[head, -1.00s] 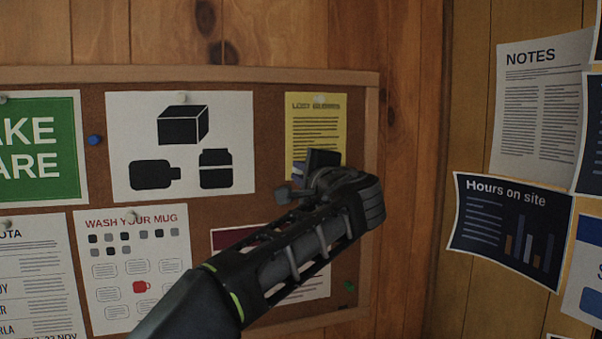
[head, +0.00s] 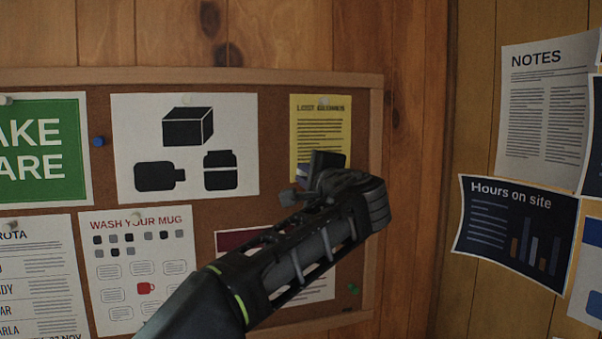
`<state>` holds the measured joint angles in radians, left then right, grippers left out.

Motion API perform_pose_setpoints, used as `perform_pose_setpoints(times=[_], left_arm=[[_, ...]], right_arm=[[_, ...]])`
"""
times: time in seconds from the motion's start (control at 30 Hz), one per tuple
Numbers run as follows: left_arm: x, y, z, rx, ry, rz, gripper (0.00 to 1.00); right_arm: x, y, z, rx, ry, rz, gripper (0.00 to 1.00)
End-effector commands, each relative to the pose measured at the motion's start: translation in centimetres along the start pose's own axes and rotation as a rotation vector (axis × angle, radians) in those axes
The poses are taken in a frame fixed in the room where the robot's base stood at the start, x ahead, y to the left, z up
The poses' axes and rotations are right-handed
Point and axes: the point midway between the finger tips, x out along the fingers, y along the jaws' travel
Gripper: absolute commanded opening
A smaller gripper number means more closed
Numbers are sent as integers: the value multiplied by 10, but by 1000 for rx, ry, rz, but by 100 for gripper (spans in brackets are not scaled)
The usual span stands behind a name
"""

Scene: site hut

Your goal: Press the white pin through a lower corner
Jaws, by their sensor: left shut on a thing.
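A yellow sheet headed like "Lost gloves" (head: 320,125) hangs on the cork board, with a pale pin (head: 323,102) at its top middle. I cannot tell whether the fingertips touch the sheet. My right gripper is not in view.
The cork board (head: 272,130) also carries a black-shapes poster (head: 240,110), a mug poster (head: 185,240), a green sign (head: 70,110) and a sheet partly behind my arm (head: 230,238). A blue pin (head: 98,141) and green pin (head: 353,288) stick in the cork. Notices hang on the right wall (head: 470,80).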

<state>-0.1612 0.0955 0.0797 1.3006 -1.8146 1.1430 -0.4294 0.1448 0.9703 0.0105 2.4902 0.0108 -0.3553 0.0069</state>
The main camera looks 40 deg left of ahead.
Motion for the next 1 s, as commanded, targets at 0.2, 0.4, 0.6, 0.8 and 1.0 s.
perform_pose_setpoints(times=[0.2,0.4,0.6,0.8,1.0], left_arm=[[0,0,1,0,-2,1,0],[0,0,1,0,-2,1,19],[0,0,0,0,-1,0,35],[0,0,0,0,0,0,38],[-5,1,-1,-1,2,0,38]], right_arm=[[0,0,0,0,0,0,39],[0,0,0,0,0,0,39],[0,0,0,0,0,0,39],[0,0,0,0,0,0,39],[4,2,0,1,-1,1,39]])
